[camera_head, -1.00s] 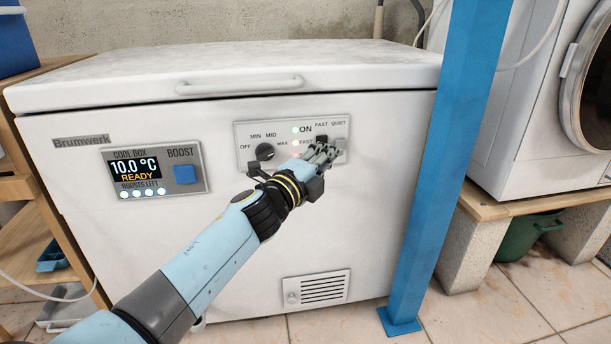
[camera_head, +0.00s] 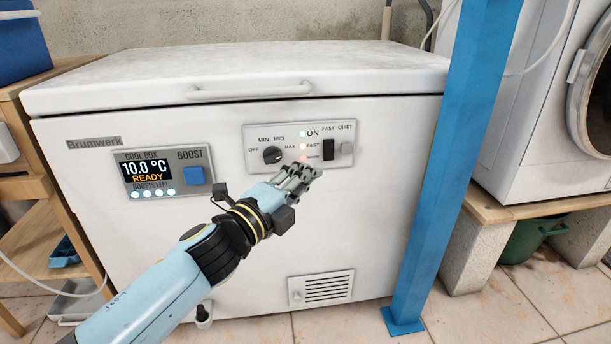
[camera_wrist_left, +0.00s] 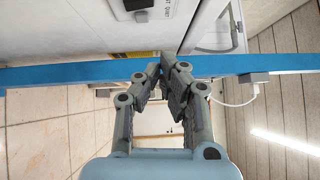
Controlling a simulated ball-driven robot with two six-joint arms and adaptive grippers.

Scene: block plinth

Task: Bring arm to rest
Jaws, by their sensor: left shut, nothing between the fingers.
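My left arm reaches in from the lower left in the head view. My left gripper (camera_head: 304,174) is shut and empty, just below the lower edge of the control panel (camera_head: 250,134) on the white chest freezer (camera_head: 240,230). The panel has a round dark knob (camera_head: 272,155), a dark rocker switch (camera_head: 328,149), a grey button and lit lamps beside ON and FAST. In the left wrist view the shut fingers (camera_wrist_left: 168,68) show with the blue post (camera_wrist_left: 60,75) beyond them. My right gripper is not in view.
The blue post (camera_head: 456,150) stands right of the arm, in front of the freezer. A display (camera_head: 147,171) reads 10.0 °C READY, beside a blue BOOST button (camera_head: 194,175). A wooden shelf (camera_head: 40,210) is at left; a white washing machine (camera_head: 530,110) is at right.

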